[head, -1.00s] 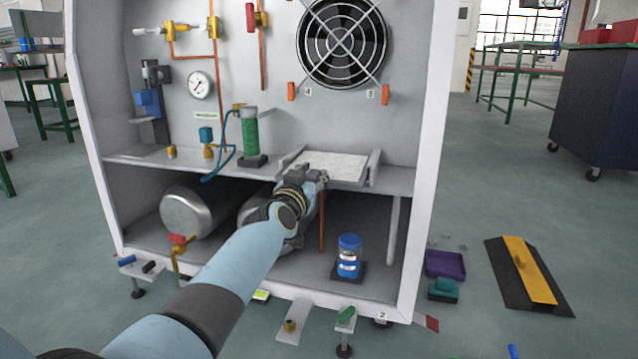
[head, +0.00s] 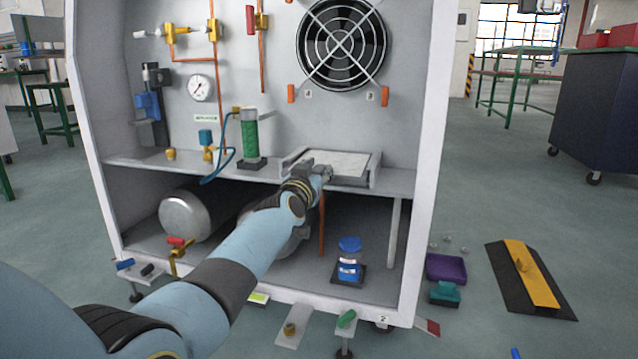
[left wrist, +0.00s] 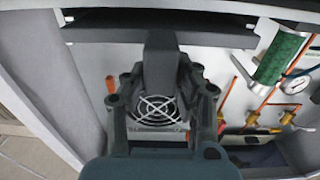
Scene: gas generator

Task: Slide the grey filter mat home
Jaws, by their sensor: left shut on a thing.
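The filter mat (head: 343,162) is a pale grey, flat, speckled slab in the head view. It lies flat between the raised side rails of a grey holder (head: 374,170) on the cabinet's middle shelf, below the fan. My left gripper (head: 322,173) is at the mat's front edge, left of its middle, and is shut on it. The fingers hide part of that edge. In the left wrist view my gripper (left wrist: 160,55) reaches up to a dark bar-like edge; the mat's pale face cannot be made out there. My right gripper is not in view.
The fan (head: 342,45) is on the back wall above the mat. A green cylinder (head: 250,135) stands left of the holder. A blue-capped jar (head: 349,260) and a metal tank (head: 190,215) are below the shelf. Space in front of the shelf's right part is clear.

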